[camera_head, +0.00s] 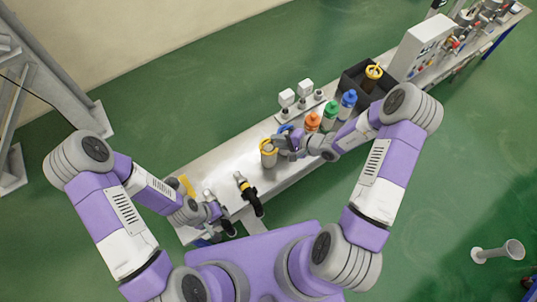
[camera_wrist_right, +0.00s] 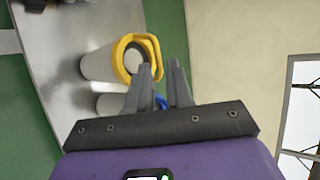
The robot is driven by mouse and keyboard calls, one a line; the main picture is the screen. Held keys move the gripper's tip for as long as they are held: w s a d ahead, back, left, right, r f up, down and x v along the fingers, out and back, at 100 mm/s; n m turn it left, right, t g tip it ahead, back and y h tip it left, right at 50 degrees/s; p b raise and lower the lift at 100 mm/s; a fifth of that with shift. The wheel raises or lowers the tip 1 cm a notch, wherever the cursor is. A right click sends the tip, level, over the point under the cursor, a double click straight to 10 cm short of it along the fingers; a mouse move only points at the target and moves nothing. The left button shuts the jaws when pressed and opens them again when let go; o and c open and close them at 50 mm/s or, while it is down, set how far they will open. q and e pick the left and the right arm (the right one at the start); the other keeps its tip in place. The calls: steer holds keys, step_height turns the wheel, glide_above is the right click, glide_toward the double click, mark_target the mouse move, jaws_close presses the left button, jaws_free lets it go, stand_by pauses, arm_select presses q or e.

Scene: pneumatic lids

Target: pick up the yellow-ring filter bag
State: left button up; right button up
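The yellow-ring filter bag (camera_head: 268,158) stands on the bench with a pale grey body and yellow top ring. In the right wrist view the bag (camera_wrist_right: 98,66) lies left of the fingers, its yellow ring close to the left finger; I cannot tell whether they touch. My right gripper (camera_head: 288,146) is beside the bag on its right. In the wrist view its fingers (camera_wrist_right: 162,75) are apart with nothing clearly held.
Orange (camera_head: 312,121), green (camera_head: 329,112) and blue-topped (camera_head: 348,101) bottles stand right of the gripper. A black bin (camera_head: 352,84) holds another yellow-ringed item (camera_head: 373,73). A black-handled tool (camera_head: 249,191) lies near the left gripper. White-topped fittings (camera_head: 287,98) stand along the back edge.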

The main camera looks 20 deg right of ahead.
steer(key=shift+x, duration=1.45)
jaws_close()
steer(key=shift+d, duration=0.1)
